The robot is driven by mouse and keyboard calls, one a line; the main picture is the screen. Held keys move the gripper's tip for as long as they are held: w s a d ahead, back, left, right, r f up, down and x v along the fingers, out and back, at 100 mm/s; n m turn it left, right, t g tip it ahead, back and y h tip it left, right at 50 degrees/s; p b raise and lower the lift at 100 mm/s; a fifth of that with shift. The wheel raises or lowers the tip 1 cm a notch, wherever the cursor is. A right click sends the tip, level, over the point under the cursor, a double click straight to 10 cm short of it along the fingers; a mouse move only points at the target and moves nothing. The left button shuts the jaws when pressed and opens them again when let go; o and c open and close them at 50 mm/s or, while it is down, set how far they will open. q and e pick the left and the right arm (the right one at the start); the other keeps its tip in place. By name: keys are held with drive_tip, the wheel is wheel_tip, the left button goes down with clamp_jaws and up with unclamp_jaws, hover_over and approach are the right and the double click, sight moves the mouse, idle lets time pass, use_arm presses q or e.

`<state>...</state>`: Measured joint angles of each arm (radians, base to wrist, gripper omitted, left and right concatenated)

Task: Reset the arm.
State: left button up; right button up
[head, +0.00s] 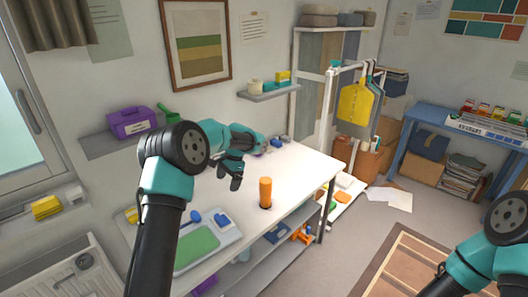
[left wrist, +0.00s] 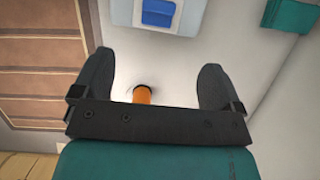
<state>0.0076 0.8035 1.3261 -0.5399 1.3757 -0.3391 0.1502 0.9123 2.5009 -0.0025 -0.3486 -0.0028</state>
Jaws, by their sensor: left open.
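My left gripper (head: 234,172) is above the white table (head: 296,161), its fingers pointing down. In the left wrist view its two black fingers (left wrist: 157,85) stand wide apart with nothing between them. An orange cylinder (head: 265,191) stands upright near the table's front edge, to the right of the left gripper and apart from it. Its orange side also shows in the left wrist view (left wrist: 143,95), partly hidden behind the gripper body. Part of my right arm shows at the lower right of the head view, but its gripper is out of the picture.
A tray with a green panel (head: 196,246) and blue items lies at the table's near left. A wall shelf (head: 268,92) and a purple box (head: 132,122) are behind. A rack with a yellow apron (head: 355,102) stands right of the table. The middle of the table is mostly clear.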

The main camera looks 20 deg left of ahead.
use_arm(q)
drive_tip(key=s+d+f+n+t+h, duration=0.1)
drive_tip(key=s+d+f+n+h, duration=0.15)
drive_tip(key=d+f, duration=0.45)
drive_tip(key=s+d+f+n+h, duration=0.2)
drive_tip(key=d+f+n, duration=0.1)
drive_tip(key=d+f, duration=0.4)
drive_tip(key=s+d+f+n+t+h, duration=0.1)
drive_tip(key=s+f+h, duration=0.1)
drive_tip(key=s+f, duration=0.9)
drive_tip(key=s+a+f+n+t, duration=0.1)
drive_tip(key=s+f+n+t, duration=0.1)
drive_tip(key=s, duration=1.6)
drive_tip(key=shift+f, duration=0.5)
drive_tip(key=shift+a+y, duration=0.1)
drive_tip(key=shift+y, duration=0.15)
